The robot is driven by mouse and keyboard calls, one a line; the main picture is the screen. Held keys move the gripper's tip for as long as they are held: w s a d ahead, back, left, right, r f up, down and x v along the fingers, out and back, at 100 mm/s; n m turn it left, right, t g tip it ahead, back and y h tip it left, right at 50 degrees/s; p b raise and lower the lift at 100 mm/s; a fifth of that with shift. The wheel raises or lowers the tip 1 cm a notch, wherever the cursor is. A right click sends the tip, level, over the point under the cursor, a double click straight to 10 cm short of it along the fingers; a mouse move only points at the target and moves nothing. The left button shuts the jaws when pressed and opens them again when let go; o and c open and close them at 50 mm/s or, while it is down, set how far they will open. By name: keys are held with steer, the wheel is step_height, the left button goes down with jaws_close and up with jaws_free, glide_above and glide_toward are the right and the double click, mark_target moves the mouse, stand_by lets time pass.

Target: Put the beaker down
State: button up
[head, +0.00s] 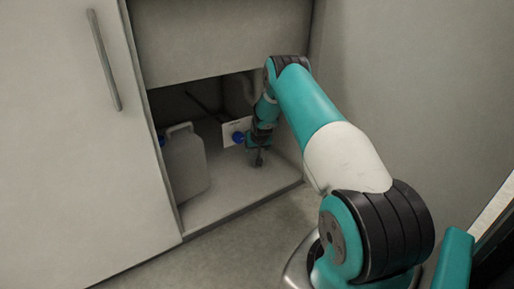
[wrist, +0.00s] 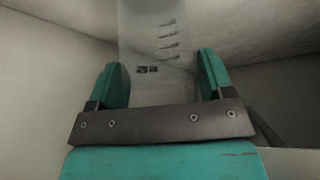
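The clear beaker (wrist: 158,35), with dark graduation marks, shows in the wrist view between the two teal fingers of my gripper (wrist: 163,70). In the head view my gripper (head: 258,158) is low inside the open cabinet, close to the cabinet floor (head: 225,198). The beaker cannot be made out clearly in the head view. I cannot tell whether its base touches the floor.
A white jug (head: 186,168) stands at the left of the cabinet opening. A white label (head: 231,129) and a blue cap (head: 238,137) show just left of my gripper. The cabinet's side walls and upper panel (head: 220,40) bound the opening. The front floor is clear.

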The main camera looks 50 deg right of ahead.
steer(key=o, duration=0.3)
steer(key=shift+s+r+p, duration=0.15)
steer(key=shift+r+p, duration=0.4)
steer(key=s+a+p, duration=0.6)
steer(key=s+a, duration=0.1)
steer(key=s, duration=0.3)
steer(key=shift+a+p, duration=0.2)
steer(key=shift+p, duration=0.15)
steer(key=shift+r, duration=0.1)
